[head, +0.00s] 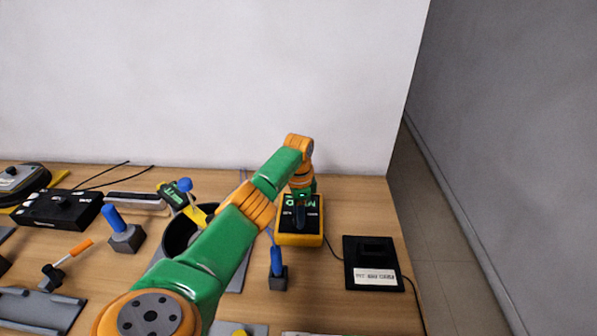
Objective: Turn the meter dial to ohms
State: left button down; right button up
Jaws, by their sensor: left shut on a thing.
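The meter (299,239) is a yellow box with a dark face and white lettering, lying on the table right of centre in the head view. My left gripper (300,214) reaches down over the middle of the meter's face from above and is shut on the dial. The gripper and arm cover most of the dial, so its pointer and setting cannot be read. Some white lettering shows on either side of the fingers. My right gripper is not in view.
A black pad with a white label (375,276) lies right of the meter. A blue-handled tool in a dark block (278,268) stands close at its left. A black box (62,209), another blue-handled piece (124,231) and an orange-handled tool (66,262) are farther left. The table's right edge is near the pad.

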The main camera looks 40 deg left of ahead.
pick_arm(q)
jog(key=shift+c, duration=2.2)
grip_release()
notch_tip(320, 180, up, 7)
jog(key=shift+d+r, duration=0.1)
